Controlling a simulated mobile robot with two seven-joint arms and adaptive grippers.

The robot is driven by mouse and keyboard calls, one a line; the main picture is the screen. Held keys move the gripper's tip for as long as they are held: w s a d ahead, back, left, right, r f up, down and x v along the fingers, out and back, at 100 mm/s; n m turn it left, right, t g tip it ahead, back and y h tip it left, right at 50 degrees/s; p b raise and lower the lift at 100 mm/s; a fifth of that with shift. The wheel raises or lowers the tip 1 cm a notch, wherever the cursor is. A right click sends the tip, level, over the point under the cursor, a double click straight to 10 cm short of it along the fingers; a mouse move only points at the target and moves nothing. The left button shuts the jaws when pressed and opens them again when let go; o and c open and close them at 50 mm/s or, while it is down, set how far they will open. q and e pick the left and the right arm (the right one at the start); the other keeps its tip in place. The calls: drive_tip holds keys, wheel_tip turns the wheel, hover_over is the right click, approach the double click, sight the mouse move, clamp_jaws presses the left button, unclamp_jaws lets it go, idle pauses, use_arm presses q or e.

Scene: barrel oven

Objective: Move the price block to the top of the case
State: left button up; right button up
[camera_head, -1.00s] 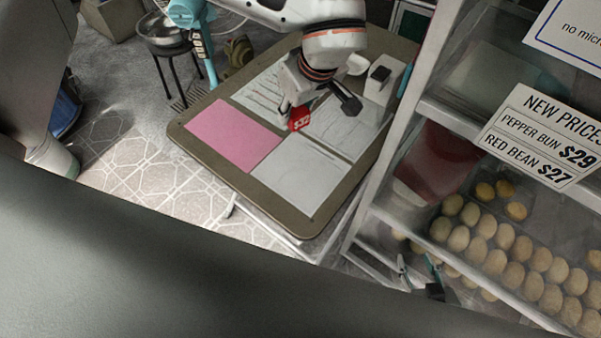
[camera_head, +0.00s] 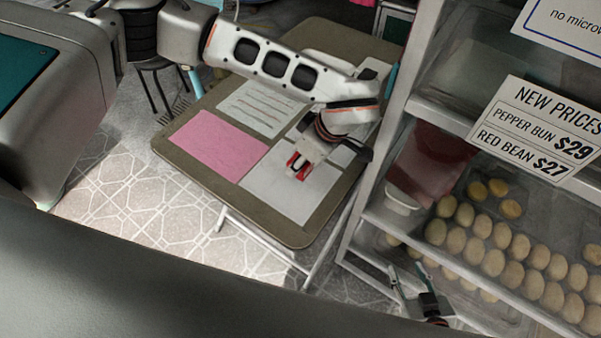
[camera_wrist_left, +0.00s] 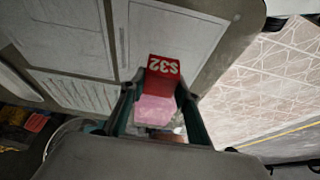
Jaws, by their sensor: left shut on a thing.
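The red price block (camera_head: 297,166) is in my left gripper (camera_head: 299,168), above the pale sheets on the folding table. The glass display case (camera_head: 440,117) stands to the right of the table, with buns inside. My right gripper (camera_head: 408,275) is at the lower front of the case, fingers spread and empty.
The folding table (camera_head: 235,207) carries a pink sheet (camera_head: 215,146) and several pale sheets. A "new prices" sign (camera_head: 538,133) is on the case front. Tiled floor (camera_head: 130,195) lies open left of the table. A stool stands behind.

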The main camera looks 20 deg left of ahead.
sight(301, 183)
use_arm(q)
drive_tip(key=shift+f, duration=2.8)
drive_tip(key=shift+r, duration=0.1)
drive_tip(key=o, duration=0.7)
drive_tip(key=shift+f, duration=0.2)
drive_tip(key=o, duration=0.4)
drive_tip(key=shift+r, duration=0.15)
